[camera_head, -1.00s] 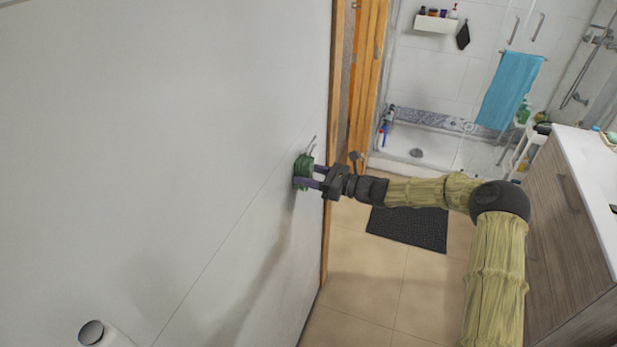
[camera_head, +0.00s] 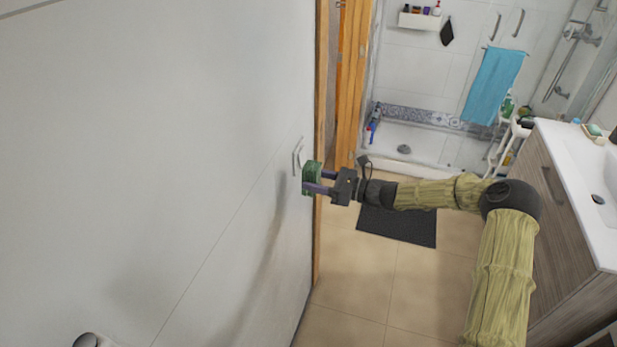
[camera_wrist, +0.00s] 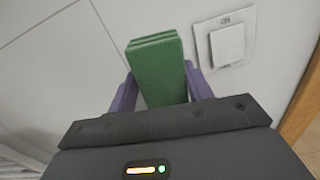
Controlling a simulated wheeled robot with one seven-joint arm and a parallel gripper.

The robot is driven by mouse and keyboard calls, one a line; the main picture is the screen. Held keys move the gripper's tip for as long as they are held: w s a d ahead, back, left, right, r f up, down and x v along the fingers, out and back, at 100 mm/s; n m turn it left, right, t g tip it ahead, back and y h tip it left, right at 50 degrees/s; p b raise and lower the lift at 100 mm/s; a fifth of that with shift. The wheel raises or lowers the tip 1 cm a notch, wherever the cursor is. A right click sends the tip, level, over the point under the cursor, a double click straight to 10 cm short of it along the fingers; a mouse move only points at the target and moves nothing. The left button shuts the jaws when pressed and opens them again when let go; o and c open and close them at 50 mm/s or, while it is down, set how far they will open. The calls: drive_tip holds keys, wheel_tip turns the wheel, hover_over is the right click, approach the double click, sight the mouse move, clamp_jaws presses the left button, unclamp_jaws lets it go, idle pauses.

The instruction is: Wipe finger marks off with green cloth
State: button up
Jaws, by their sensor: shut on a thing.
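My gripper (camera_head: 320,188) is shut on a folded green cloth (camera_head: 311,176), held between its purple fingers. In the wrist view the cloth (camera_wrist: 158,68) stands out past the fingers (camera_wrist: 160,90), in front of the white wall. A white switch plate (camera_wrist: 226,40) with a square rocker is on the wall just right of the cloth in the wrist view. In the head view the switch (camera_head: 298,158) shows just up and left of the cloth. I cannot tell whether the cloth touches the wall. No finger marks can be made out.
A wooden door frame (camera_head: 322,120) stands close to the right of the switch. A vanity with a white top (camera_head: 565,150) is on the right, and a dark mat (camera_head: 400,224) lies on the tiled floor. A blue towel (camera_head: 494,86) hangs at the back.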

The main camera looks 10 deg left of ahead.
drive_tip(key=shift+s+d, duration=0.1)
drive_tip(key=shift+d, duration=1)
